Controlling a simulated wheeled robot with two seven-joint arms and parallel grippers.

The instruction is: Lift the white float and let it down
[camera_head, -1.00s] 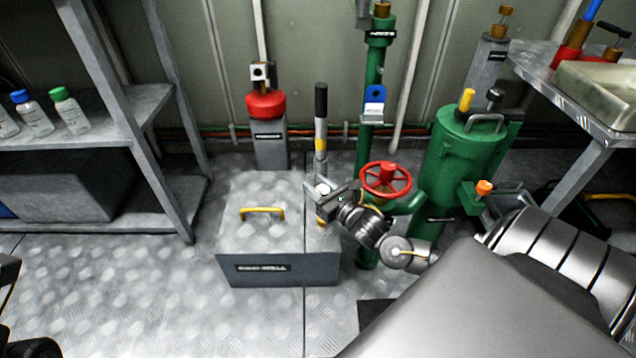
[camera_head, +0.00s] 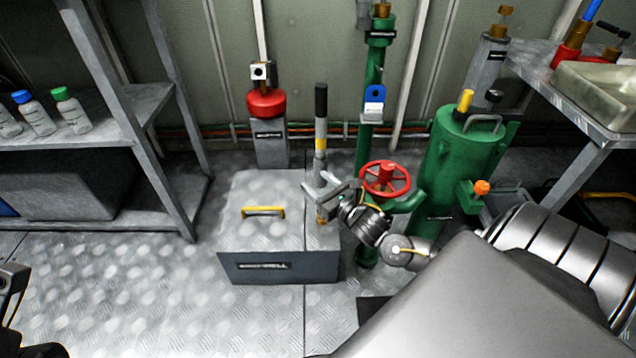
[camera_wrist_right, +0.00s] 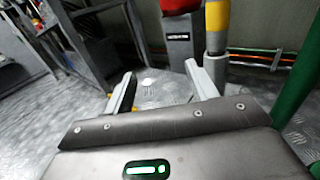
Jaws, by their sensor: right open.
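A small white round piece (camera_wrist_right: 147,83), which may be the float, shows between my right fingers in the right wrist view. It lies beyond the fingertips, and I see no contact. In the head view I cannot make it out clearly beside the gripper. My right gripper (camera_head: 321,184) is open over the right part of the grey bilge well box (camera_head: 262,268), close to the upright rod with black grip and yellow band (camera_head: 321,130). Its fingers also show in the right wrist view (camera_wrist_right: 158,74). My left gripper (camera_head: 12,279) is only partly in view at the left edge.
The box lid has a yellow handle (camera_head: 263,211). A red handwheel (camera_head: 386,179) and green pipework stand just right of my right gripper. A red-topped grey post (camera_head: 267,105) stands behind the box. The floor left of the box is clear.

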